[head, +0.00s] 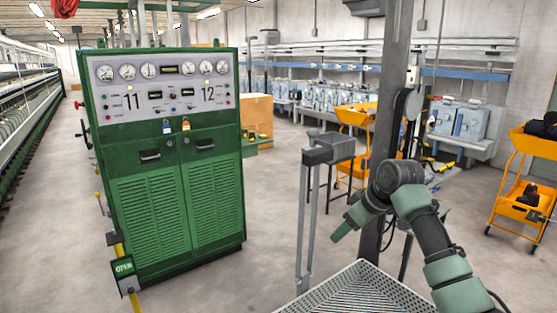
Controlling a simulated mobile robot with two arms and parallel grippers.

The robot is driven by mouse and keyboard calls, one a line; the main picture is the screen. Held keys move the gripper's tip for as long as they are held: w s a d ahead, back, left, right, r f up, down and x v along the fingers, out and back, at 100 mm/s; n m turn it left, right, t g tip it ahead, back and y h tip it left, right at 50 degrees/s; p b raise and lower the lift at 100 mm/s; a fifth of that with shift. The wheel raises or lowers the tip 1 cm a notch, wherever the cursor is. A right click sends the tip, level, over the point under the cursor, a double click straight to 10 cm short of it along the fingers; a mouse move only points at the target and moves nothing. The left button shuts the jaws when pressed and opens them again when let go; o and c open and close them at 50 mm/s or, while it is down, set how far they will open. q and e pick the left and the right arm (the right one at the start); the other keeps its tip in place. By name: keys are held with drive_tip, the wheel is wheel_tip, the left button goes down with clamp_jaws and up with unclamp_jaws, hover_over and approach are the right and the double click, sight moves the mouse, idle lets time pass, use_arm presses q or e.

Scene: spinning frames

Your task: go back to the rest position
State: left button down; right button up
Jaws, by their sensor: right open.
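My right gripper (347,222) is in the lower middle of the head view, at the end of my grey-green right arm, which comes in from the lower right. It is open, points down and to the left, and I see nothing between its fingers. It hangs above and behind a light perforated tray (372,292) at the bottom edge and is apart from the green cabinet. My left gripper and left arm are not in view.
A green control cabinet (160,215) marked 11 and 12 stands on the left. A grey stand (318,157) with long legs is just left of my right gripper. A dark column (393,80) rises behind my arm. Orange carts (537,146) stand right.

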drive_tip(key=s+a+f+m+g+h, duration=0.1)
drive_tip(key=s+f, duration=0.8)
drive_tip(key=f, duration=0.3)
drive_tip(key=s+a+f+m, duration=0.1)
drive_tip(key=s+f, duration=0.9)
drive_tip(key=f, duration=0.2)
drive_tip(key=s+d+f+m+g+h, duration=0.1)
drive_tip(key=s+d+f+m, duration=0.1)
drive_tip(key=s, duration=1.2)
drive_tip(key=s+d+f+m+h, duration=0.1)
drive_tip(key=s+d+m, duration=0.2)
drive_tip(key=s, duration=1)
wheel_tip(320, 180, down, 31)
drive_tip(key=s+g+b, duration=0.1)
drive_tip(key=s+b, duration=0.1)
drive_tip(key=b, duration=0.4)
drive_tip(key=s+d+f+b, duration=0.1)
drive_tip(key=s+f+b, duration=0.1)
drive_tip(key=s+f, duration=0.6)
drive_tip(key=s+d+f+g+b, duration=0.1)
drive_tip(key=s+f+b, duration=0.2)
drive_tip(key=s+f, duration=0.5)
wheel_tip(320, 180, down, 6)
drive_tip(key=shift+s+d+r+n+g+h, duration=0.1)
drive_tip(key=shift+s+d+n+g+h, duration=0.2)
drive_tip(key=shift+s+d, duration=0.1)
